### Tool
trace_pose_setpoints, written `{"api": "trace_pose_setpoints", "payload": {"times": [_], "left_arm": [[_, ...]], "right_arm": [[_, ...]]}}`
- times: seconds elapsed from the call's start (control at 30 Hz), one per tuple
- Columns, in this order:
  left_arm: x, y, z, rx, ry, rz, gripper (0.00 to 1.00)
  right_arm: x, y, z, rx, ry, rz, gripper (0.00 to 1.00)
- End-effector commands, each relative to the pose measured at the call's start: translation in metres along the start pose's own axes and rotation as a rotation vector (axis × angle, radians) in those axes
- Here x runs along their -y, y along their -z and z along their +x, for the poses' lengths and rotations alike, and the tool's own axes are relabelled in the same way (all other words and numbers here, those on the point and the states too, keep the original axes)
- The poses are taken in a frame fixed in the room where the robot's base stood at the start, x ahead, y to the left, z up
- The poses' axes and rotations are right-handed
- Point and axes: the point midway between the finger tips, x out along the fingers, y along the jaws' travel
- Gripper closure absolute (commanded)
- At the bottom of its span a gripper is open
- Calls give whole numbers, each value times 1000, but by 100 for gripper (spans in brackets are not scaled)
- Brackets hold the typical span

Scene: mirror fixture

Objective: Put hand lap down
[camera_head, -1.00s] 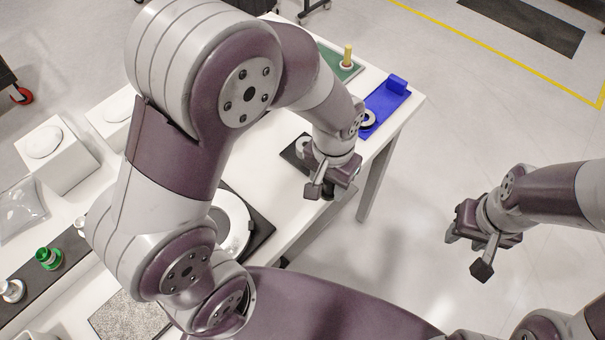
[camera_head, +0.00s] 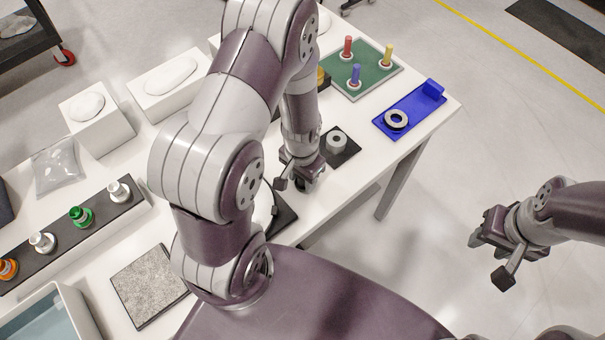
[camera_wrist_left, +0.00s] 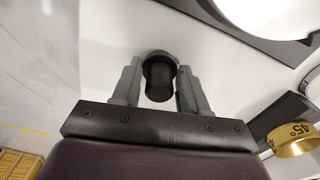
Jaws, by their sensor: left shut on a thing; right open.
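My left gripper (camera_head: 309,184) is low over the white bench near its front edge, between a small black pad and a large round plate. In the left wrist view, its two grey fingers (camera_wrist_left: 158,88) are shut on a dark, round-topped cylinder, the hand lap (camera_wrist_left: 160,72). The lap's lower end is hidden, so I cannot tell whether it touches the bench. The round white plate (camera_wrist_left: 275,15) on a dark base is close by; in the head view my arm hides most of it. My right gripper (camera_head: 482,238) is open and empty over the floor.
A grey cylinder (camera_head: 336,139) sits on a black pad right of my left gripper. Beyond are a blue fixture (camera_head: 412,108) with a ring and a green board (camera_head: 377,80) with coloured pegs. A gold 45° ring (camera_wrist_left: 291,140) is right in the wrist view. A grey textured plate (camera_head: 148,285) lies left.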

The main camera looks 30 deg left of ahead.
Motion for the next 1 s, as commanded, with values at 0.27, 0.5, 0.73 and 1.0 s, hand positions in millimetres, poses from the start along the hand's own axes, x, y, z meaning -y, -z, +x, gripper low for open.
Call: {"api": "trace_pose_setpoints", "payload": {"times": [0.27,0.5,0.73,1.0], "left_arm": [[0,0,3,-1,0,0,90],[0,0,2,-1,0,0,31],[0,1,-4,-3,1,0,31],[0,2,-66,-9,3,-1,31]], "right_arm": [[0,0,3,0,0,0,57],[0,0,2,0,0,0,57],[0,0,0,0,0,0,57],[0,0,5,0,0,0,57]]}}
